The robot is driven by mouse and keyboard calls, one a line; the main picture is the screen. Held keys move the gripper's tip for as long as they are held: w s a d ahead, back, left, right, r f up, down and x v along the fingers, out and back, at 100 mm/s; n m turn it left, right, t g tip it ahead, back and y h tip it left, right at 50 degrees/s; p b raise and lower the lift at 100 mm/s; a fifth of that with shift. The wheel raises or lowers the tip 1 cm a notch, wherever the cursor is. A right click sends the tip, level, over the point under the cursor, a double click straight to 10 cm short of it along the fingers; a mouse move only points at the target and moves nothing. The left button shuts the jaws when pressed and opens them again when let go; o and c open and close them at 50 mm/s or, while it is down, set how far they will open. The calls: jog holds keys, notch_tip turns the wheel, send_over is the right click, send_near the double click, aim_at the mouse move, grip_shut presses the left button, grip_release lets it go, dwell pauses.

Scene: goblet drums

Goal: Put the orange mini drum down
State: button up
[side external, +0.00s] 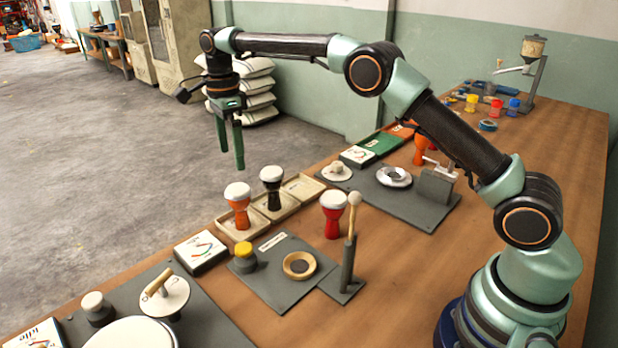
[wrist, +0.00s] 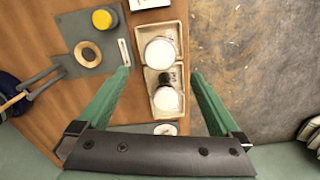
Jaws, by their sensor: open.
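The orange mini drum (side external: 238,206), with a white head, stands upright in the near-left compartment of a wooden tray (side external: 224,228). In the wrist view its white head (wrist: 160,53) is the upper one and hides its body. A black drum (side external: 271,188) with a white head stands in the middle compartment; it also shows in the wrist view (wrist: 167,76). The tray's far compartment looks empty in the side view. My gripper (side external: 231,160) is open and empty, raised above the drums. In the wrist view its green fingers (wrist: 160,72) appear on either side of the tray, touching nothing.
A red drum (side external: 333,212) stands on the table right of the tray, beside an upright mallet (side external: 352,225) on a stand. A yellow-lidded jar (side external: 244,257) sits on a grey mat. Another orange drum (side external: 419,150) is farther back. Bare floor lies beyond the table edge.

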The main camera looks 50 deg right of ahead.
jog(key=s+d+r+n+t, duration=0.3)
jog(key=s+d+r+n, duration=0.2)
jog(key=s+r+n, duration=0.5)
jog(key=s+d+f+n+t, duration=0.1)
jog(key=s+f+n, duration=0.1)
jog(key=s+n, duration=0.3)
jog(key=s+d+f+n+t, duration=0.1)
jog(key=s+n, duration=0.4)
jog(key=s, duration=0.7)
jog(key=shift+s+d+f+n+t, duration=0.3)
jog(key=shift+d+f, duration=0.2)
jog(key=shift+d, duration=0.1)
